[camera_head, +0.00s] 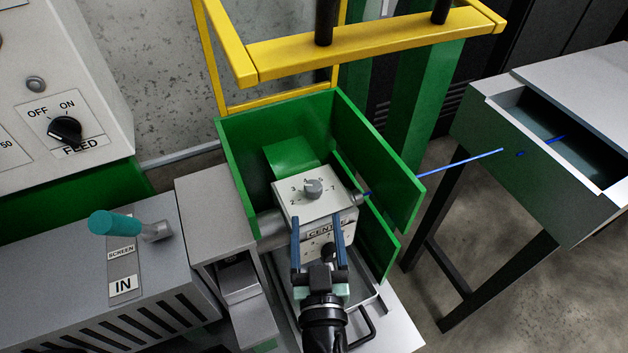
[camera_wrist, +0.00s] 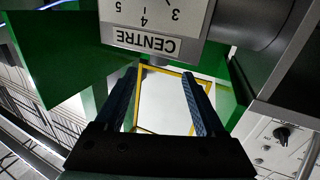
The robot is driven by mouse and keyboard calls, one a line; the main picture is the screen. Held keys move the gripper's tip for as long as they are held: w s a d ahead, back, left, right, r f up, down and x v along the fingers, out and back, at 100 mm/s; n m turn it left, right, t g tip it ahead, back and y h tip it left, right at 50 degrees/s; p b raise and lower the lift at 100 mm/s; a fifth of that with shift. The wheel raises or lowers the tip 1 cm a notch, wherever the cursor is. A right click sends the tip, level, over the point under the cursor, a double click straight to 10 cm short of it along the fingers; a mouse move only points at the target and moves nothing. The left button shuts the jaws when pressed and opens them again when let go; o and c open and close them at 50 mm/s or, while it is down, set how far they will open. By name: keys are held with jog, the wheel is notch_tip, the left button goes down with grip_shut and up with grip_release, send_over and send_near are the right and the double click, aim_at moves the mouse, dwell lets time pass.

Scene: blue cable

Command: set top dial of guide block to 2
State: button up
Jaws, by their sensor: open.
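The guide block (camera_head: 305,208) is a pale box inside a green housing. Its top dial (camera_head: 313,189) is a grey round knob with numbers around it; 2 and 3 read on the left and 7 on the right. I cannot tell which number its pointer marks. The front face has a CENTRE label (camera_head: 325,230) and a second scale; both show upside down in the wrist view, with the label there (camera_wrist: 146,42). My gripper (camera_head: 316,216) is open and empty in front of the block, below the top dial in the picture. The wrist view shows its two fingers apart (camera_wrist: 159,73).
Green housing walls (camera_head: 375,165) stand to the right of and behind the block. A yellow frame (camera_head: 370,45) rises behind. A blue cable (camera_head: 460,162) runs right to a grey table (camera_head: 540,120). At left are a teal-handled lever (camera_head: 115,223) and a FEED switch (camera_head: 65,130).

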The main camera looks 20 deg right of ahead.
aim_at(314, 195)
jog(key=x, duration=0.9)
jog(key=shift+p, duration=0.4)
grip_shut()
